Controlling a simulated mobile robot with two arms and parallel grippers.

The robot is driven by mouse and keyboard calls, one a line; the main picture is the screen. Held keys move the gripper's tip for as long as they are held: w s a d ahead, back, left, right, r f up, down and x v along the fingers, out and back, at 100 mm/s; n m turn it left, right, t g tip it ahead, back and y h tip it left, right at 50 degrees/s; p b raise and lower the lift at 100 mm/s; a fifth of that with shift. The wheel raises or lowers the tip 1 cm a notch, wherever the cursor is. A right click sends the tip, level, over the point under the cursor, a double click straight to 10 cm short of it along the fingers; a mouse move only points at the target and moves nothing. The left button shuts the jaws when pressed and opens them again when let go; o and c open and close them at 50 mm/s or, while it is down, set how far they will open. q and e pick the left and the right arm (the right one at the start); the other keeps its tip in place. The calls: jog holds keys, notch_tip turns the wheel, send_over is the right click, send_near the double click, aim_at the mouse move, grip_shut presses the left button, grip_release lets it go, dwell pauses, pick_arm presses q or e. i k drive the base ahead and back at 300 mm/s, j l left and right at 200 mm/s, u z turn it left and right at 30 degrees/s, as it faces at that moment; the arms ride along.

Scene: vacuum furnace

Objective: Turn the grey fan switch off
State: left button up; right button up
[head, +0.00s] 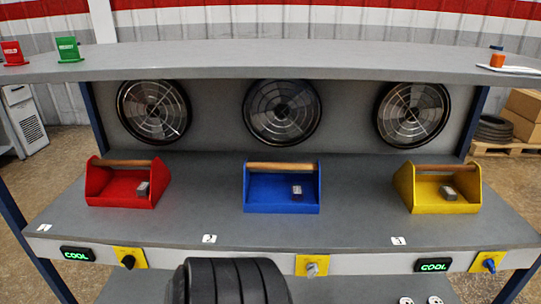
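The grey fan switch (312,266) is a small grey knob on a yellow plate, on the front edge of the workbench near the middle. Its exact turned position is too small to read. A black switch (128,261) sits on a yellow plate to the left, and a blue switch (489,264) on one to the right. Three round fans are in the back wall: left (153,112), middle (282,112) and right (412,113). I cannot tell whether they spin. Neither of my grippers is in view.
Green "COOL" displays show at left (77,253) and right (433,265). Red (103,187), blue (268,208) and yellow (407,187) trays stand on the bench, each holding a small grey block. A dark ribbed shape at bottom centre hides the bench edge left of the grey switch.

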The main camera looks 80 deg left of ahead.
aim_at(312, 269)
jog(key=j+u, duration=0.2)
jog(key=u, duration=1.7)
jog(key=i+l, duration=0.05)
